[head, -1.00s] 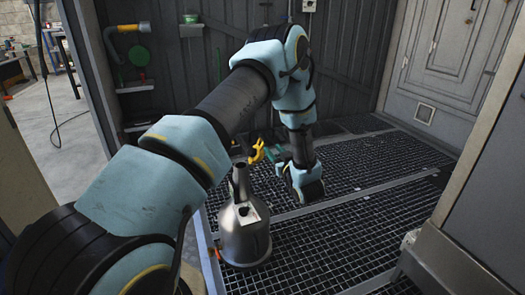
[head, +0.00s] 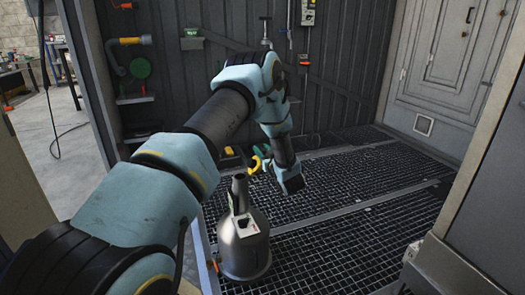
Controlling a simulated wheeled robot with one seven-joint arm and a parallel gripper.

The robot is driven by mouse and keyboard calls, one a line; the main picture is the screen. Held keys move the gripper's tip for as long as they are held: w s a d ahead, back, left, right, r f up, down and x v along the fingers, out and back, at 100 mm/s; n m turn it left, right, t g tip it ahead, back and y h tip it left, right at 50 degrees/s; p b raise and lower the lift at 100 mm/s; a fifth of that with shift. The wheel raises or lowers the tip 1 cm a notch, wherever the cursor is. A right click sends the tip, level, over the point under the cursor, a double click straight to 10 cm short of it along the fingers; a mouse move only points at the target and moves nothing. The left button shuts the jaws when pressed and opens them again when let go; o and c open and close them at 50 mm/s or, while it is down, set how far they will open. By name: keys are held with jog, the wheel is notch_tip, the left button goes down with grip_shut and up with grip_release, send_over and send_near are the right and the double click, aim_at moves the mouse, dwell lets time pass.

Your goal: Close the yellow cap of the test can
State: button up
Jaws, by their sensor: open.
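The test can (head: 243,247) is a grey metal can with a narrow neck, standing upright on the floor grating in the lower middle of the head view. Its yellow cap (head: 255,164) shows just right of the neck top and slightly above it, tilted open and off the mouth. My gripper (head: 291,182) is at the end of the arm, to the right of the cap and a little lower in the picture. It is open and appears to hold nothing. Its fingertips are small and dark, so their exact distance from the cap cannot be told.
A grey cabinet (head: 465,225) stands at the right front. Dark wall panels (head: 345,70) close off the back. The grating (head: 345,230) right of the can is clear.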

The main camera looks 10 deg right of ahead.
jog(key=shift+c, duration=0.2)
grip_shut()
jog(key=shift+d, duration=0.2)
dwell(0.9)
